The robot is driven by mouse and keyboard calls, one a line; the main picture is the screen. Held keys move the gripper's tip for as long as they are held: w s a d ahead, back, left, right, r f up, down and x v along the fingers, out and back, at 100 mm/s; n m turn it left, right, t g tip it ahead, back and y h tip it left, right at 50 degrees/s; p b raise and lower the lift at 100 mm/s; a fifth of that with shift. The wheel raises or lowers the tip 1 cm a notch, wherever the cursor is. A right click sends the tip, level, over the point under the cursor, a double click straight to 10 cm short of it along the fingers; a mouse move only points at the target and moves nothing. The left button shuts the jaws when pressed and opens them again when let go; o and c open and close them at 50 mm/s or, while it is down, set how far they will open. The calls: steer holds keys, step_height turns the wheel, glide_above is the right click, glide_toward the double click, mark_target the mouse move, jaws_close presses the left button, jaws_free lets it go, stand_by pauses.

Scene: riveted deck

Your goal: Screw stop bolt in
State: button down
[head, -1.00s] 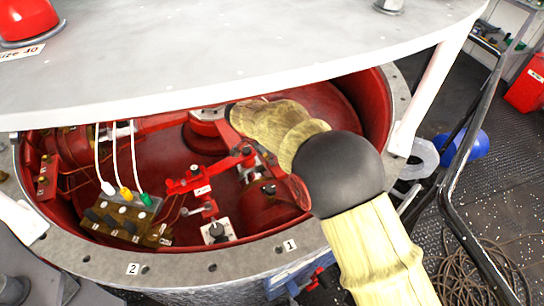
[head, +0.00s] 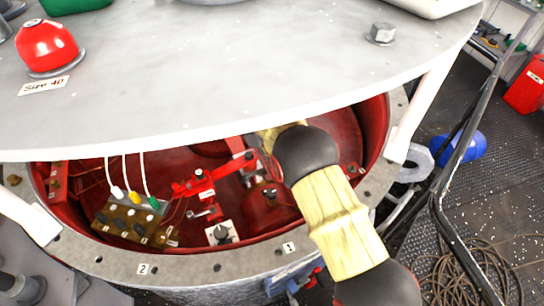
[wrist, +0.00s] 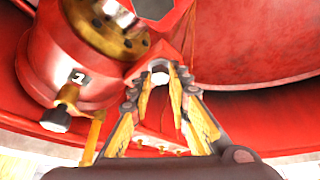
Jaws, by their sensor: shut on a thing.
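In the wrist view my gripper (wrist: 161,84) reaches up to a red bracket, with its yellow-sided fingers on either side of a small pale hex-headed bolt (wrist: 160,74), which looks like the stop bolt. The fingers are shut on it. The bolt sits at the red bracket (wrist: 150,57); how deep it is in the bracket cannot be told. In the head view my own arm hides the gripper and the bolt inside the red drum (head: 375,130).
A white round plate (head: 240,85) overhangs the drum, carrying a red dome (head: 47,46) and a hex bolt (head: 381,34). Inside stand a terminal block (head: 128,218) with wires and red linkages (head: 203,185). A white post (head: 412,125) stands right of my arm.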

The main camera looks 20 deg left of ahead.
steer(key=m, duration=0.1)
steer(key=m+g+p, duration=0.1)
steer(key=m+p, duration=0.1)
steer(key=shift+w+a+r+m, duration=0.1)
steer(key=shift+w+r+m, duration=0.2)
steer(key=shift+r+m, duration=0.1)
steer(key=shift+f+m+g+y+p, duration=0.1)
steer(key=shift+m+g+y+p, duration=0.35)
steer(key=shift+m, duration=0.45)
steer(key=m+b, duration=0.1)
steer(key=m+g+b, duration=0.1)
steer(key=shift+w+f+m, duration=0.15)
steer(key=shift+f+m, duration=0.05)
steer(key=shift+m, duration=0.1)
steer(key=shift+r+m+y+b, duration=0.1)
steer(key=shift+m+y+b, duration=0.35)
steer(key=shift+b, duration=0.55)
steer(key=shift+r+m, duration=0.1)
steer(key=shift+m, duration=0.15)
steer(key=c, duration=2)
jaws_free()
steer(key=o, duration=0.3)
steer(key=shift+d, duration=0.2)
steer(key=shift+o, duration=0.2)
steer(key=shift+f, duration=0.2)
